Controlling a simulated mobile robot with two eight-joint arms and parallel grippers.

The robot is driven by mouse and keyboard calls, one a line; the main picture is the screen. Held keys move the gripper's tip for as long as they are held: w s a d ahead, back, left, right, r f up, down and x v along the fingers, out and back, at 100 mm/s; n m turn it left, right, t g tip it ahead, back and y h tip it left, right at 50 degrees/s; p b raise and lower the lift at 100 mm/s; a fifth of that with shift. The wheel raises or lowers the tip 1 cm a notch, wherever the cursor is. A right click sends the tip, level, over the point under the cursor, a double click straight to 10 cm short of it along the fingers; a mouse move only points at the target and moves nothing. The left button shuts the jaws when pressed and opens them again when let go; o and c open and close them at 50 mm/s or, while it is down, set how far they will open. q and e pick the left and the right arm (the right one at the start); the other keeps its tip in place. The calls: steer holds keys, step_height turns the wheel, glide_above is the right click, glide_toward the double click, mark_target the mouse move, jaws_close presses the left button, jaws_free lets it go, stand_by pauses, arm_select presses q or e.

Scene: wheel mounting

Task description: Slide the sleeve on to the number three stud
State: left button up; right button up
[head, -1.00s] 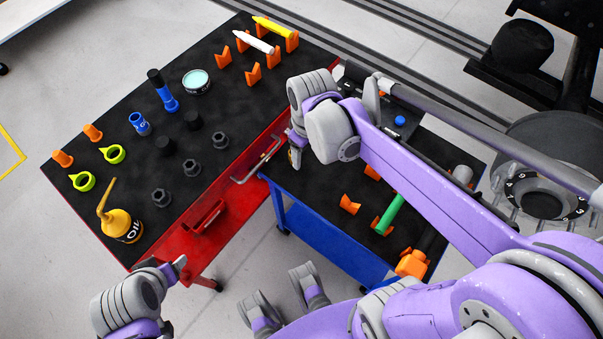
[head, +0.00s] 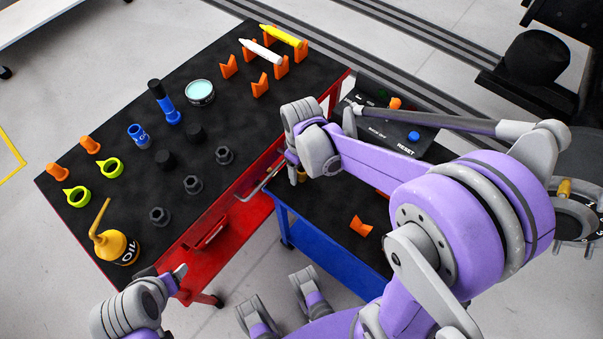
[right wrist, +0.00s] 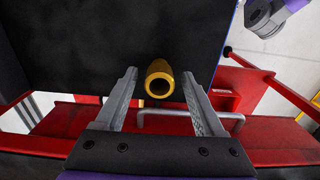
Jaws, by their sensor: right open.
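A brass sleeve (right wrist: 160,78), a short hollow tube, shows in the right wrist view between the fingers of my right gripper (right wrist: 159,75). The gripper is open, with a gap visible at each side of the sleeve. In the head view my right gripper (head: 294,166) points down at the near left corner of the blue cart; a bit of the sleeve (head: 301,175) shows below it. The wheel hub (head: 590,222) is at the right edge, partly hidden by my arm. A brass piece (head: 564,188) sits on it. I cannot read stud numbers. My left gripper (head: 165,272) is at lower left, its jaws unclear.
The red cart (head: 230,195) carries an oil can (head: 118,246), black sockets, green rings, a blue torch (head: 166,105) and pens on orange holders. The blue cart (head: 325,245) holds an orange holder (head: 361,226). A RESET panel (head: 385,125) lies behind my right arm.

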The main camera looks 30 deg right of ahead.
steer(key=shift+f, duration=0.4)
jaws_close()
step_height(320, 180, up, 10)
steer(key=p, duration=0.2)
steer(key=c, duration=0.6)
jaws_free()
jaws_close()
